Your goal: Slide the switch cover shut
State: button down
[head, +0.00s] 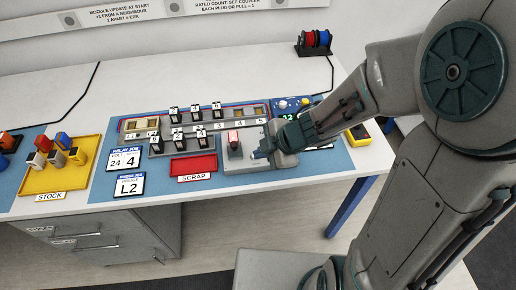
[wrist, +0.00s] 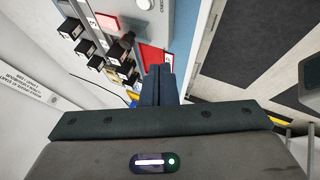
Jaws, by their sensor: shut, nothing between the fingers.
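A grey switch box (head: 240,163) stands on the blue mat right of the red scrap tray. A red part (head: 234,137) shows on its top left; I cannot tell whether it is the switch cover or how far that cover is slid. In the wrist view the red part (wrist: 107,22) shows at the top, beside a grey panel (wrist: 155,28) with a round white button (wrist: 145,4). My gripper (head: 260,154) is over the right part of the box and hides some of it. Its fingers (wrist: 160,70) are shut and empty. Contact with the box cannot be told.
The red scrap tray (head: 194,166) lies left of the box. Racks with several numbered modules (head: 175,137) stand behind it. A yellow stock tray (head: 90,160) with several blocks is at the left. The table's front edge is close.

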aim_at(233, 153)
jog(key=b+x, duration=0.4)
jog(key=x, duration=0.4)
jog(key=shift+w+a+f, duration=0.15)
jog(key=shift+f, duration=0.15)
jog(key=shift+w+a+r+p, duration=0.2)
jog(key=shift+w+a, duration=0.05)
jog(key=shift+w, duration=0.3)
jog(key=shift+w+a+r+p, duration=0.2)
jog(key=shift+w+a, duration=0.05)
jog(key=shift+w, duration=0.3)
jog(key=shift+w+a, duration=0.3)
jog(key=shift+w, duration=0.3)
